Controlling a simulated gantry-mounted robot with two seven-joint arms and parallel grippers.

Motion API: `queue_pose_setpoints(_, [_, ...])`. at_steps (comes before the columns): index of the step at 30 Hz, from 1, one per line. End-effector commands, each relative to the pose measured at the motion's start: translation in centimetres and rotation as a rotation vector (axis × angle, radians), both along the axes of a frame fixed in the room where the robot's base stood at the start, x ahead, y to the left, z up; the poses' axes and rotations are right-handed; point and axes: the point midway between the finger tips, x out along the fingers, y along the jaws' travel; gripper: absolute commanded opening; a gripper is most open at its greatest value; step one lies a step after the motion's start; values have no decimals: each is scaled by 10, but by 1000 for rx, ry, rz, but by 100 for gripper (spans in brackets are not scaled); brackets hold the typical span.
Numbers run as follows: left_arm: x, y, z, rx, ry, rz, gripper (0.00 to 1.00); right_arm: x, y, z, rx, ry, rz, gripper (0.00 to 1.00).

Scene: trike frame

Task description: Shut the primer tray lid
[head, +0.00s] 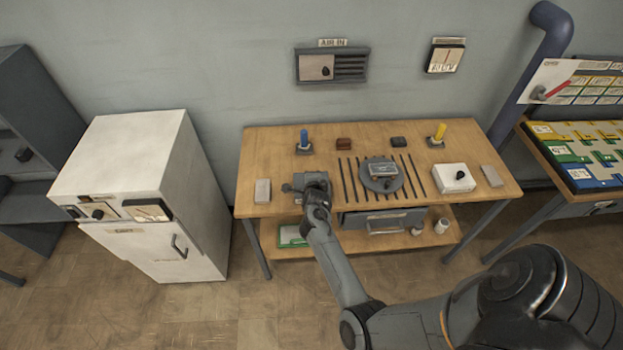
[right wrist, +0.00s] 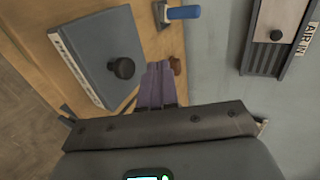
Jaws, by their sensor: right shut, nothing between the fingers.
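A grey tray with a flat lid and a black knob, apparently the primer tray (right wrist: 92,58), lies on the wooden bench in the right wrist view. A pale lettered strip runs along one edge. In the head view the grey tray (head: 291,187) is partly hidden by my right gripper. The lid looks flat; I cannot tell whether it is fully down. My right gripper (right wrist: 160,68) is shut and empty, its fingertips beside the tray near the knob. It also shows at the bench's left part in the head view (head: 314,182). My left gripper is out of view.
A blue-handled tool (head: 304,139) stands behind the tray. A pale block (head: 262,191) lies to its left. A round dark turntable (head: 381,187) and white box (head: 457,177) are to the right.

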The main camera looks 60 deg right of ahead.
Motion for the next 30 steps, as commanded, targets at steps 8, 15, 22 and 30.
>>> queue_pose_setpoints(8, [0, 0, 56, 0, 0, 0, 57, -48, -11, 38, 0, 3, -1, 0])
queue_pose_setpoints(15, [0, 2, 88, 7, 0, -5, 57, -84, -21, 58, 1, 2, -2, 0])
queue_pose_setpoints(22, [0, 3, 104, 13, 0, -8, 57, -105, -26, 68, 1, 1, 0, 0])
queue_pose_setpoints(30, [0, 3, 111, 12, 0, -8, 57, -121, -28, 67, 0, 16, 0, 0])
